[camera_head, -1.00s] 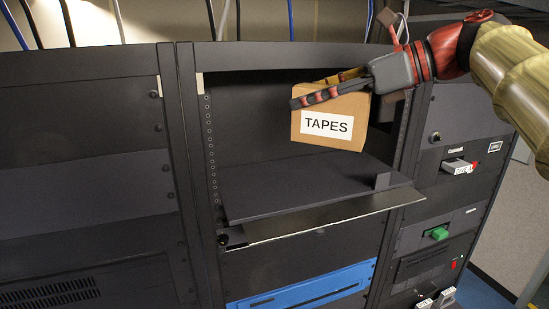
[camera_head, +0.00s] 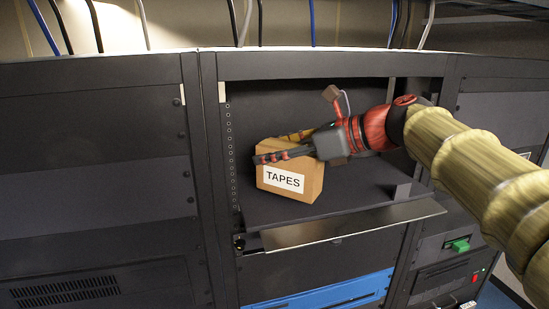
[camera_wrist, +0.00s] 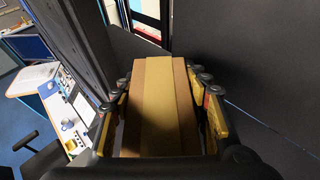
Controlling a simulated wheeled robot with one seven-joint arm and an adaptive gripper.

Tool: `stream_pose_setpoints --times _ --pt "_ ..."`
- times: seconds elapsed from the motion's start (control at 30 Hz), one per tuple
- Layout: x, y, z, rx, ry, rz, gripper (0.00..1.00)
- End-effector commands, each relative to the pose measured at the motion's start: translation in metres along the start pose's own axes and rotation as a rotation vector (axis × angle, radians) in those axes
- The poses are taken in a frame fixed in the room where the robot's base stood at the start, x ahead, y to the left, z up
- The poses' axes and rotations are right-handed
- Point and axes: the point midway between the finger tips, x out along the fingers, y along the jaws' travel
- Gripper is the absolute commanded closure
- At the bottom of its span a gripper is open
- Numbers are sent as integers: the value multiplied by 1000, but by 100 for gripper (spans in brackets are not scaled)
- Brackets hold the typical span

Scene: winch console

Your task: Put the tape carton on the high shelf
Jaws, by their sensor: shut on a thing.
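The tape carton (camera_head: 288,182) is a brown box with a white label reading TAPES. In the head view it is inside the open rack bay, tilted, over the left part of the dark shelf (camera_head: 350,197). My gripper (camera_head: 283,147) is shut on the carton from above, with a finger on each side. In the wrist view the carton's taped top (camera_wrist: 158,105) fills the space between the fingers (camera_wrist: 160,100). Whether the carton's bottom touches the shelf, I cannot tell.
A metal lip (camera_head: 350,224) runs along the shelf's front. A small upright tab (camera_head: 401,191) stands at the shelf's right. The bay's left post (camera_head: 211,150) is close to the carton. A blue unit (camera_head: 320,289) sits below.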

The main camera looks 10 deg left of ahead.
Motion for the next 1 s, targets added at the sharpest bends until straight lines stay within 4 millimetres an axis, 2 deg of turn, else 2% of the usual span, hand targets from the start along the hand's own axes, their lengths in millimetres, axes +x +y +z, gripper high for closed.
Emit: stream_pose_setpoints --times 0.13,0.47,0.5,0.8,1.0 --pt "5 1 -13 0 -1 0 92" --pt "6 0 -17 -1 -1 0 92" --pt "7 0 -17 0 0 0 53" --pt "6 0 -17 0 0 0 37" --pt "6 0 -17 0 1 0 37"
